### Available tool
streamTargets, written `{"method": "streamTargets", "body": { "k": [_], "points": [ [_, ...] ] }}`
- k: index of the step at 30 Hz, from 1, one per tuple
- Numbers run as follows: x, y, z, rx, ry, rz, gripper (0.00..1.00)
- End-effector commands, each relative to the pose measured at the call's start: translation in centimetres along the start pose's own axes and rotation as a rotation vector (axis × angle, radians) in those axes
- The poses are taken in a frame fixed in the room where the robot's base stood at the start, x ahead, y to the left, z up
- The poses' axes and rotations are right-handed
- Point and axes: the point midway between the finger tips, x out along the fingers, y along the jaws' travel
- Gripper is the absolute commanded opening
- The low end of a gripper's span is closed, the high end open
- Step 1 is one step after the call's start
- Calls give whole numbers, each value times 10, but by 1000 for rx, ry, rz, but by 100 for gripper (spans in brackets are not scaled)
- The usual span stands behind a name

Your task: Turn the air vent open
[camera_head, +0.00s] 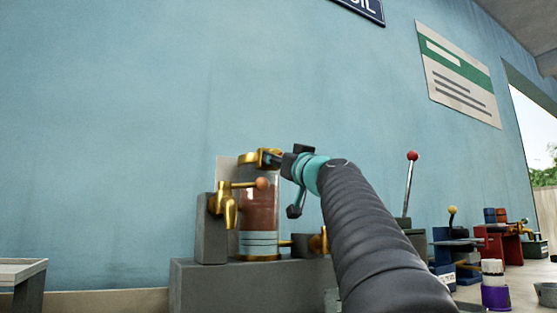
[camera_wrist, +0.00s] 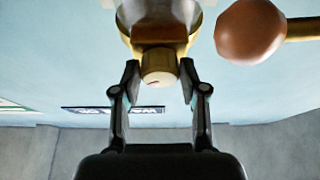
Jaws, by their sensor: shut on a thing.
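A glass cylinder (camera_head: 260,212) with brown-red oil and a brass top (camera_head: 248,158) stands on a grey plinth. The air vent (camera_wrist: 160,66) is a round brass knob at the cylinder's top, seen close up in the wrist view. My gripper (camera_wrist: 159,78) has one finger on each side of this knob and is shut on it. In the head view my gripper (camera_head: 276,157) reaches the brass top from the right, and its fingertips and the vent are small and partly hidden there. I cannot tell how far the vent is turned.
A brass tap (camera_head: 226,207) with a round wooden handle end (camera_head: 262,184) is close to the cylinder's left front; the handle end (camera_wrist: 250,31) also shows beside my gripper in the wrist view. A red-knobbed lever (camera_head: 410,183) stands right of my arm.

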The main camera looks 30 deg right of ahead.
Motion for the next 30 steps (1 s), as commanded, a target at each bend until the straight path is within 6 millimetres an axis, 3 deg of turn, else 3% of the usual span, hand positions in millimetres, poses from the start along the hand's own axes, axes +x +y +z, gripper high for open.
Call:
{"method": "streamTargets", "body": {
  "k": [21,30],
  "points": [
    [2,-5,-5,446,-2,185,8],
    [1,-6,-4,556,-1,230,8]
  ]
}}
